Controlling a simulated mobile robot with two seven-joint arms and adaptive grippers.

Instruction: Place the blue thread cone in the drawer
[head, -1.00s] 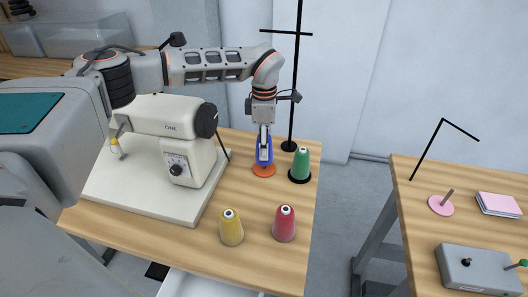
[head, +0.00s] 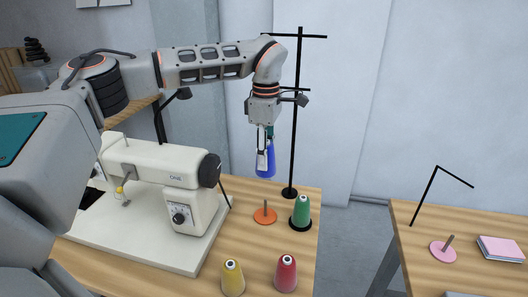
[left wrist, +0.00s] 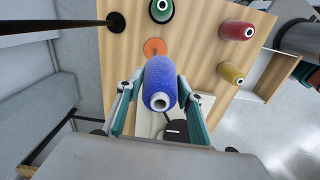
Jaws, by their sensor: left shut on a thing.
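The blue thread cone (head: 266,160) is held in my left gripper (head: 265,145), up in the air above the orange spool base (head: 264,216), whose bare peg stands upright. In the left wrist view the blue cone (left wrist: 161,85) sits between the two fingers of the left gripper (left wrist: 148,90), which are shut on it. The drawer does not show clearly in the head view now. In the left wrist view a pale box-like shape (left wrist: 255,95) lies past the table edge; I cannot tell whether it is the drawer. My right gripper is not in view.
A green cone (head: 302,211) stands on a black base by the black thread stand (head: 293,150). A yellow cone (head: 233,278) and a red cone (head: 286,274) stand at the front. The sewing machine (head: 160,180) is at left. Another table (head: 405,215) is at right, beyond a gap.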

